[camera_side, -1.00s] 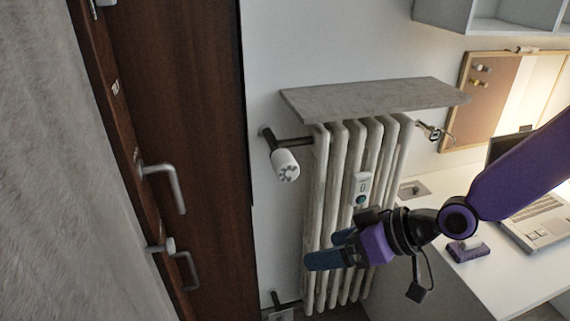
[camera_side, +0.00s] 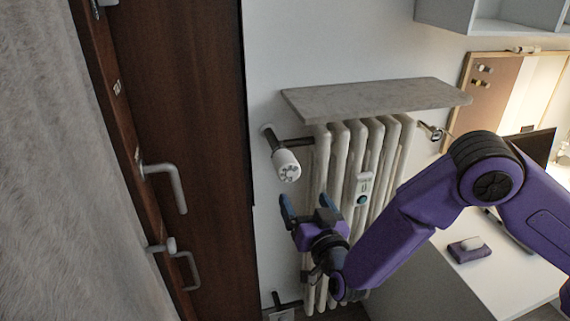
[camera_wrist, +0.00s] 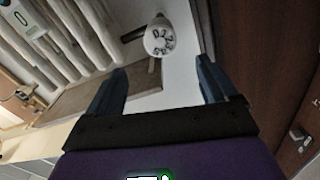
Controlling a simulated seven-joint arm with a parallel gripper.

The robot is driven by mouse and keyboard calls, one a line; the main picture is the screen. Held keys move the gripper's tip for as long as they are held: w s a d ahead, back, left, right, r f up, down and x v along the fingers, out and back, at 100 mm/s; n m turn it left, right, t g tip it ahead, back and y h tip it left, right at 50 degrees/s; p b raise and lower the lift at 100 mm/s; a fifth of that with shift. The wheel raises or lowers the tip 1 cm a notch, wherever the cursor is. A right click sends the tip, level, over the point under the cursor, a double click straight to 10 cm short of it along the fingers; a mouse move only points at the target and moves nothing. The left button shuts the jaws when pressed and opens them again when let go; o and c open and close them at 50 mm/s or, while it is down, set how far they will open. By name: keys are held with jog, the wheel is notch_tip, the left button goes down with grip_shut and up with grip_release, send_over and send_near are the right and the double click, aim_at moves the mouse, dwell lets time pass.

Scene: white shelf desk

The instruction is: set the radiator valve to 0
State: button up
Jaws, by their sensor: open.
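The radiator valve (camera_side: 286,165) is a white round knob on a dark pipe at the upper left of the radiator. In the wrist view the valve (camera_wrist: 159,38) shows its face with dark digits, beyond the fingertips and roughly between them. I cannot read which digit is set. My gripper (camera_side: 306,204) is open and empty, just below the valve and apart from it, with its fingers pointing up. In the wrist view its two blue fingers (camera_wrist: 163,80) stand wide apart.
The white ribbed radiator (camera_side: 340,160) stands behind my gripper, with a grey stone shelf (camera_side: 375,97) above it. A small white meter (camera_side: 363,187) is fixed on its ribs. A brown door (camera_side: 185,120) with handles is at left. A white desk (camera_side: 490,270) is at right.

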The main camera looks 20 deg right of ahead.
aim_at(285, 164)
jog(key=w, duration=1.6)
jog(key=shift+s, duration=0.1)
jog(key=c, duration=1)
